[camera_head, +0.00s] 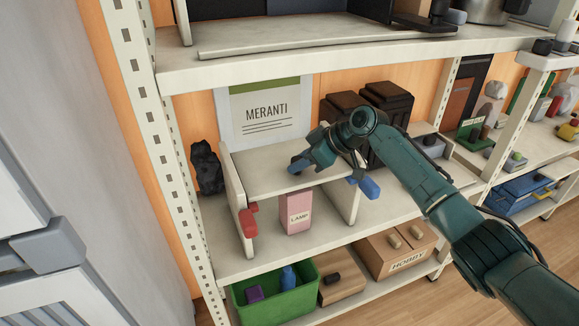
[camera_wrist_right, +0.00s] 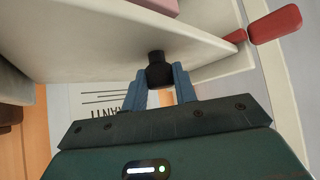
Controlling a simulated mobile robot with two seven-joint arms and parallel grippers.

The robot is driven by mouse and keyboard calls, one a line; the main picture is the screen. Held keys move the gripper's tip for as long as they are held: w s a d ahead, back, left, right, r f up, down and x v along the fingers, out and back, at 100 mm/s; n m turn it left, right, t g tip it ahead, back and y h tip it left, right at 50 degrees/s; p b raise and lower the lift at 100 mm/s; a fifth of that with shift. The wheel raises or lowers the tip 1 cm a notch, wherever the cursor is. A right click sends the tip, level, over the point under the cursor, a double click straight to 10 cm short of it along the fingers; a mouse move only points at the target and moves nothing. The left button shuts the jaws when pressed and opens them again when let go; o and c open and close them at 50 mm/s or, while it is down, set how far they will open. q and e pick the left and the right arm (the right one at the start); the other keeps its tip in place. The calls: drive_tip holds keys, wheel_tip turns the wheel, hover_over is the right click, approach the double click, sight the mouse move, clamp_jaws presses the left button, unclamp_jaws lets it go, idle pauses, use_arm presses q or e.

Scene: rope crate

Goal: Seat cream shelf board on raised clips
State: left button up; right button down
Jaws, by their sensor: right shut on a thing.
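The cream shelf board (camera_head: 262,180) lies roughly level between the two upright side panels of a small cream rack. My right gripper (camera_head: 299,164) is over it in the head view. In the right wrist view the blue fingers (camera_wrist_right: 159,88) are shut on a black knob (camera_wrist_right: 158,70) at the board (camera_wrist_right: 110,40). A red clip (camera_head: 248,222) is on the left panel and a blue clip (camera_head: 367,186) on the right one. The red clip (camera_wrist_right: 275,25) also shows near the board's end in the wrist view. I cannot tell whether the board rests on the clips. My left gripper is out of view.
A pink LAMP box (camera_head: 296,213) stands under the board. A MERANTI poster (camera_head: 266,113) is behind, with dark containers (camera_head: 387,105) to its right and a black lump (camera_head: 206,167) left. A big shelf (camera_head: 330,50) spans overhead. A green crate (camera_head: 276,300) is below.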

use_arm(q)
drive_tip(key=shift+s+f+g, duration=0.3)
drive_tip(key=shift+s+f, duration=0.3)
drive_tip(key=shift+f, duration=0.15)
use_arm(e)
drive_tip(key=shift+f, duration=0.1)
drive_tip(key=c, duration=1)
unclamp_jaws()
drive_tip(key=shift+c, duration=0.2)
drive_tip(key=shift+f, duration=0.2)
drive_tip(key=shift+d+r, duration=0.3)
drive_tip(key=shift+r, duration=0.1)
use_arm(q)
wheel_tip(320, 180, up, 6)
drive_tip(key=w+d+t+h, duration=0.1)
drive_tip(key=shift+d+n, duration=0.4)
use_arm(e)
drive_tip(key=v, duration=1.2)
drive_tip(key=shift+s, duration=0.25)
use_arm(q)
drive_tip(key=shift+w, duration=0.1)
use_arm(e)
drive_tip(key=shift+d, duration=0.1)
